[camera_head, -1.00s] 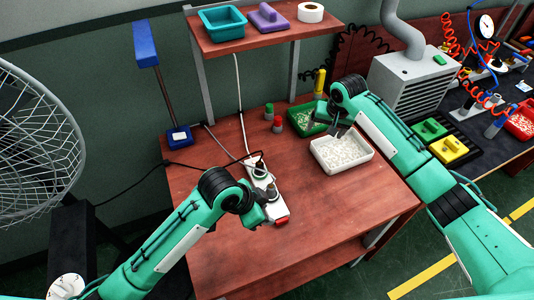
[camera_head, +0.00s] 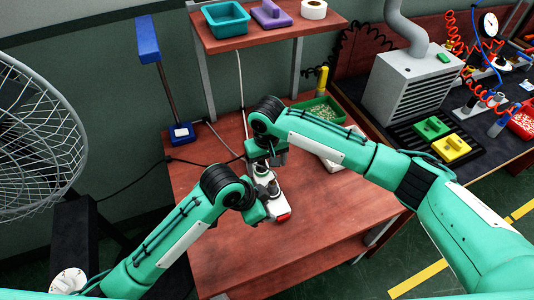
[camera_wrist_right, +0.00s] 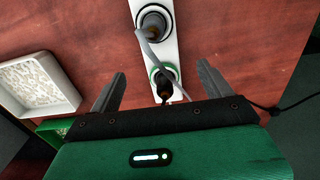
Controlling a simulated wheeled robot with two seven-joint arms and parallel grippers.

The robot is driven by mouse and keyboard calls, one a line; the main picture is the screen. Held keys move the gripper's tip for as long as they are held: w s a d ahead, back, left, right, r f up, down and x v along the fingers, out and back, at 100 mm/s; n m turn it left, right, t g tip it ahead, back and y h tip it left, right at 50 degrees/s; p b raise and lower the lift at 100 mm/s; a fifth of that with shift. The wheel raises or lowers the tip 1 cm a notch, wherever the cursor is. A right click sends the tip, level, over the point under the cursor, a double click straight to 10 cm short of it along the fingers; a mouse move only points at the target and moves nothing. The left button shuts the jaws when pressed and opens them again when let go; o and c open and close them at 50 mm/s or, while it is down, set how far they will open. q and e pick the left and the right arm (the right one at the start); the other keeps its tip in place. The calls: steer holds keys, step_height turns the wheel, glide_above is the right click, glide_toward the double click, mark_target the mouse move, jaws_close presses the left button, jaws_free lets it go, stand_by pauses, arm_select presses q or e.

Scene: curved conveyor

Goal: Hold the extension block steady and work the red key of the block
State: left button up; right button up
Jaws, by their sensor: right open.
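The extension block (camera_head: 275,204) is a white strip lying on the red-brown table, with black plugs in it. Its red key (camera_head: 284,216) shows at the near end in the head view. My left gripper (camera_head: 266,207) is at the near part of the block, beside the red key; its fingers are too small to tell open or shut. My right gripper (camera_head: 270,163) is over the far part of the block and hides it. In the right wrist view its fingers are open, one to each side of the white block (camera_wrist_right: 171,48), with nothing between them clearly gripped. The red key is outside that view.
A white tray of pale pieces (camera_wrist_right: 40,85) is partly hidden behind my right arm in the head view. A green bin (camera_head: 322,110) stands behind it. A blue lamp-like post (camera_head: 180,134) stands at the left table corner. The table's front right is clear.

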mark_target(267, 181)
step_height(267, 181, down, 8)
steer(key=shift+f, duration=0.1)
stand_by(0.4)
steer(key=c, duration=1.4)
steer(key=shift+o, duration=0.2)
arm_select(q)
jaws_close()
stand_by(1.4)
